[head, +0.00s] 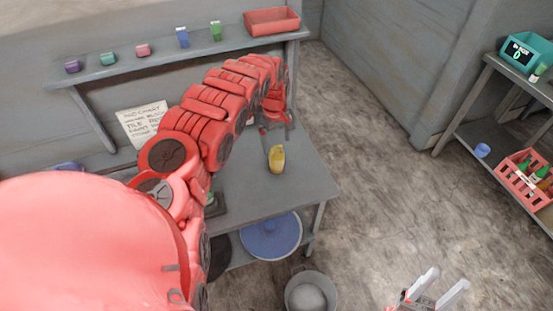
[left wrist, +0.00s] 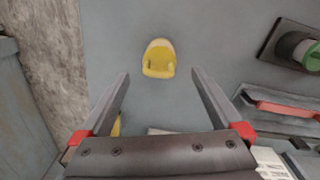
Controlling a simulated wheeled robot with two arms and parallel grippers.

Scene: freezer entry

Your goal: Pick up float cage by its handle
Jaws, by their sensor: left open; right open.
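A small yellow rounded thing with a pale end (head: 277,160) stands on the grey table. It is the likeliest float cage, but I cannot make out a handle for certain. In the left wrist view this yellow thing (left wrist: 159,62) lies just beyond the fingertips, centred between them. My left gripper (head: 275,128) is open and empty above the table, behind the yellow thing in the head view. Its two fingers (left wrist: 160,75) are spread wide, with no contact visible. My right gripper (head: 448,279) is open and empty over the floor at the lower right.
A shelf above the table holds several small coloured items and a red tray (head: 272,21). A blue round lid (head: 270,236) is under the table, and a grey bucket (head: 311,292) stands on the floor. A rack (head: 470,125) with a bottle crate (head: 525,183) is at right. The middle floor is clear.

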